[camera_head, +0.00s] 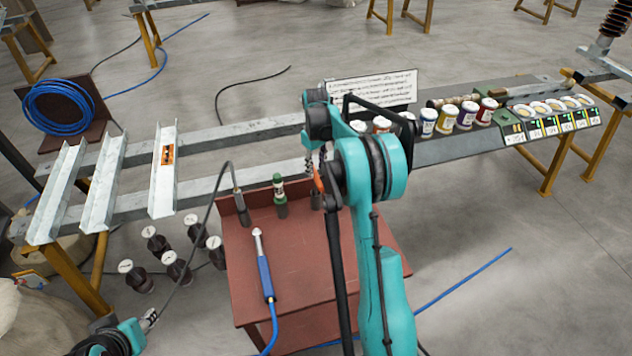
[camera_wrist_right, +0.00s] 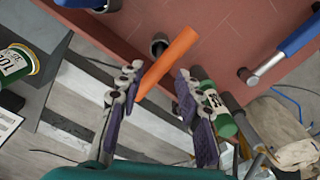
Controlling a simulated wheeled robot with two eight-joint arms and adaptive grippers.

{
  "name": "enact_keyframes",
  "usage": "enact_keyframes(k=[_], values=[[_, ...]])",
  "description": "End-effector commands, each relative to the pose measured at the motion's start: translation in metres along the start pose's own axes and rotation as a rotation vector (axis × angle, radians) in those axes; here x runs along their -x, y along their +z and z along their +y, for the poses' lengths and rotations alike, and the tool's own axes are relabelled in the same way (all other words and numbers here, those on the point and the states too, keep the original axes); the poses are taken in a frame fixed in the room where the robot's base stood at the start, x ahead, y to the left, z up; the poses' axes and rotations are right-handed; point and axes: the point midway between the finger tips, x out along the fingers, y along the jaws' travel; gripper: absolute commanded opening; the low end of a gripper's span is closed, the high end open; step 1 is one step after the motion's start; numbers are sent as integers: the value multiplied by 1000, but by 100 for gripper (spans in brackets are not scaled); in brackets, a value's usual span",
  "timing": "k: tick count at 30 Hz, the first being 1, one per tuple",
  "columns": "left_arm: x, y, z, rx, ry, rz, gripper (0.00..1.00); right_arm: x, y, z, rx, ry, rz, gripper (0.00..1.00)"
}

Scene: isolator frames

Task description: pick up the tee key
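The tee key shows as an orange bar (camera_wrist_right: 170,60) in the right wrist view, lying slantwise between my right gripper's fingertips (camera_wrist_right: 157,84). In the head view, a small orange part (camera_head: 318,181) of it shows just below the right gripper (camera_head: 320,168), over the back of the red cart top. The right fingers are apart, with a gap visible around the bar; the bar's lower end is close to the left-hand finger, and contact cannot be told.
The red cart (camera_head: 300,262) carries a blue-handled tool (camera_head: 265,268) and a green-capped item (camera_head: 280,192) at its back edge. Steel rails (camera_head: 225,140) run behind. Several paint cans (camera_head: 447,120) stand at the right. Dark insulators (camera_head: 172,262) stand on the floor.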

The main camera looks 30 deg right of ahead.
Motion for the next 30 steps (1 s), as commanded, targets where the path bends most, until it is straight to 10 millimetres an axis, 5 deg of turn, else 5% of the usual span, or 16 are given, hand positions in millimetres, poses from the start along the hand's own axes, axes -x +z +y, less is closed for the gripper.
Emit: enact_keyframes(k=[19, 30], values=[[-16, 11, 0, 0, 0, 0, 40, -88, 0, 0, -1, 1, 2, 35], [-16, 12, 0, 0, 0, 0, 40, -97, 0, 0, -1, 1, 2, 33]])
